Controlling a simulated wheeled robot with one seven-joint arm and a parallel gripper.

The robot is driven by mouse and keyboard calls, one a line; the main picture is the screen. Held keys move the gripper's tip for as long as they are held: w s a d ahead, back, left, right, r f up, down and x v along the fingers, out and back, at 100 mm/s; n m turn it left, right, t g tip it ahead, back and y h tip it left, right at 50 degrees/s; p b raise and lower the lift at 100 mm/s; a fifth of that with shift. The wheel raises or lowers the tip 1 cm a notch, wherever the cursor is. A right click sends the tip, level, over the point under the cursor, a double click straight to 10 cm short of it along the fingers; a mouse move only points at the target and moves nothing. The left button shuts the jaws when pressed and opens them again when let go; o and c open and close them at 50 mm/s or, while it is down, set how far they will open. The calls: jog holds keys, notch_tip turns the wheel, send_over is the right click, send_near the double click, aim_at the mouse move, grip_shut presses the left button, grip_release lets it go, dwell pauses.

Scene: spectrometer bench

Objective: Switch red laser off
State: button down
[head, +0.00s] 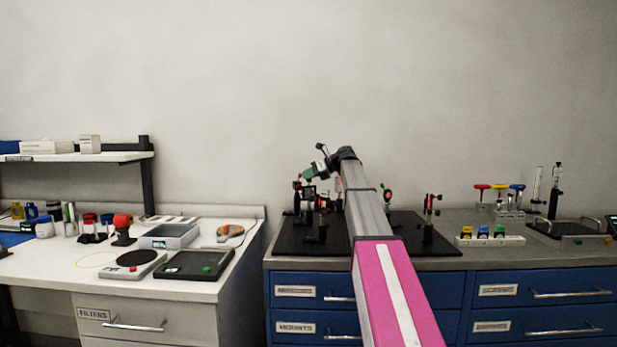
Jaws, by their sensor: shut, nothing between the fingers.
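My arm reaches over the black optics breadboard (285,236) on the right bench. My arm hides the middle of the board. A red-marked mount (388,195) and another mount (429,206) stand to the right of my arm.
Red, yellow and blue-handled tools (499,188) and a white block with coloured tops (490,237) stand to the right. The left bench (205,292) carries a scale (132,264), trays and bottles. A gap separates the benches. The wall behind is bare.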

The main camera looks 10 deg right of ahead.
jog(key=shift+s+a+r+n+h, duration=0.1)
jog(key=shift+a+r+n+h, duration=0.15)
jog(key=shift+h, duration=0.4)
jog(key=shift+a+r+n+h, duration=0.2)
jog(key=shift+a+n+h, duration=0.05)
jog(key=shift+h, duration=0.4)
jog(key=shift+a+r+n+h, duration=0.3)
jog(key=shift+a+h, duration=0.1)
jog(key=shift+h, duration=0.5)
jog(key=shift+s+a+r+n+h, duration=0.15)
jog(key=shift+a+n+h, duration=0.25)
jog(key=shift+h, duration=0.5)
jog(key=shift+s+a+n+h, duration=0.1)
jog(key=shift+a+n+h, duration=0.1)
jog(key=shift+a+h, duration=0.55)
jog(key=shift+d+r, duration=0.15)
jog(key=shift+d, duration=0.05)
jog(key=shift+r, duration=0.7)
